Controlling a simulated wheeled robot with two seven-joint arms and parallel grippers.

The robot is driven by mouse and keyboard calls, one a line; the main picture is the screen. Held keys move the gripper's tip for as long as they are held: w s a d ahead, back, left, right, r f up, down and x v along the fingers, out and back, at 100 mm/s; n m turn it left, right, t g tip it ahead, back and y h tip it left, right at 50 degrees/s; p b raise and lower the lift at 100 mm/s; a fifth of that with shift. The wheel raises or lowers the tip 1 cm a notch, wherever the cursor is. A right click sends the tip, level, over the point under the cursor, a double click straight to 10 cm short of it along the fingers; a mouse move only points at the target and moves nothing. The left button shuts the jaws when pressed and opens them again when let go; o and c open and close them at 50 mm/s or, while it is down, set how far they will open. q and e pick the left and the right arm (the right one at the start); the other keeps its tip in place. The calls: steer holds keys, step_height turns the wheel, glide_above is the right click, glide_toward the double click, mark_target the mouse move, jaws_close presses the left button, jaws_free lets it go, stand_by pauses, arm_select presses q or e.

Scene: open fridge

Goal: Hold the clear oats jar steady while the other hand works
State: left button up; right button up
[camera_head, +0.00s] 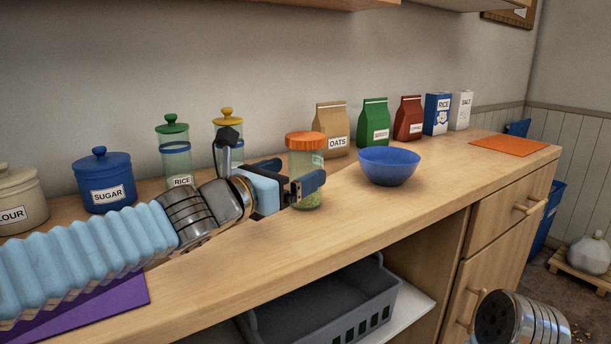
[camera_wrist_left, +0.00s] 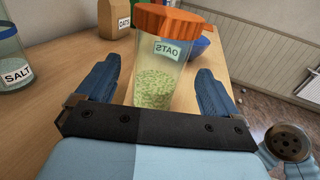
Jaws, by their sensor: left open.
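The clear oats jar (camera_head: 306,161) stands upright on the counter, with an orange lid and pale green-yellow flakes in its lower part. In the left wrist view the jar (camera_wrist_left: 160,88) stands between the two blue fingers, its OATS label seen reversed through the clear wall. My left gripper (camera_head: 291,173) is open, its fingers on either side of the jar; gaps show between both fingers and the jar. In the head view one finger crosses in front of the jar's middle. My right gripper is not seen; only a metal arm part of mine shows at lower right.
A blue bowl (camera_head: 389,166) stands right of the jar. Behind it are an OATS bag (camera_head: 331,121), a green bag (camera_head: 374,126) and other packets. Lidded canisters, including the RICE jar (camera_head: 175,151), line the wall at left. A grey crate (camera_head: 335,307) sits below the counter.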

mark_target(311, 134)
arm_select(q)
steer(key=p+x, duration=0.1)
steer(key=x, duration=0.5)
steer(key=shift+f, duration=0.2)
steer(key=shift+c, duration=0.3)
steer(key=c, duration=1.2)
step_height(311, 134, up, 10)
steer(key=p, duration=0.6)
steer(key=shift+a, duration=0.1)
